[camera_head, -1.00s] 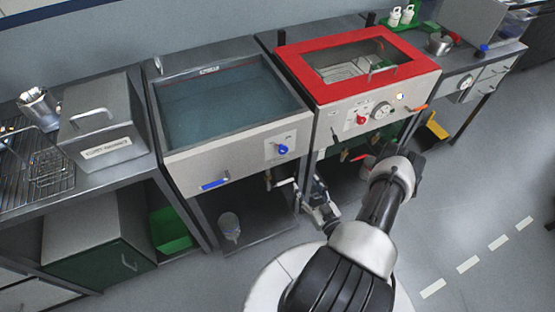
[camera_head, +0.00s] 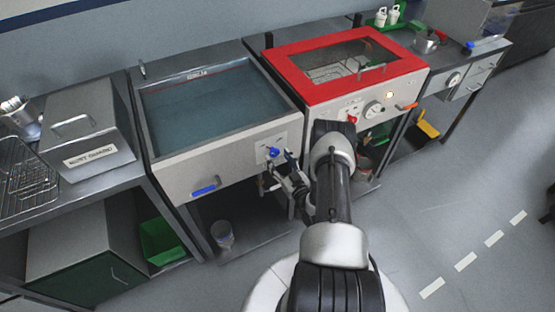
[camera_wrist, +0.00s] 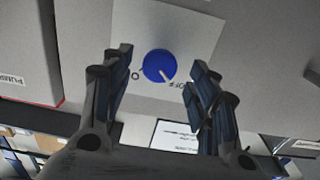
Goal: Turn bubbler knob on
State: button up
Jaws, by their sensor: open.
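The blue bubbler knob (camera_head: 273,153) is on the front panel of the water-filled tank (camera_head: 165,158). In the wrist view the knob (camera_wrist: 159,66) sits on a light plate, its white pointer aimed down and right toward the "OFF" mark. My gripper (camera_head: 285,170) is at the tank's front, just below and right of the knob. In the wrist view my gripper (camera_wrist: 160,75) is open, with one finger on each side of the knob. Gaps show between the fingers and the knob, and nothing is held.
A red-framed unit (camera_head: 303,83) with a red knob (camera_head: 352,118) and a dial stands right of the tank. A blue handle (camera_head: 204,191) is low on the tank front. A grey lidded box (camera_head: 88,140) stands left. Open floor (camera_head: 460,210) lies at right.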

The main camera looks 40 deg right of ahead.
jog(key=shift+x, duration=0.85)
jog(key=shift+s, duration=0.1)
jog(key=c, duration=1.1)
jog(key=shift+o, duration=0.2)
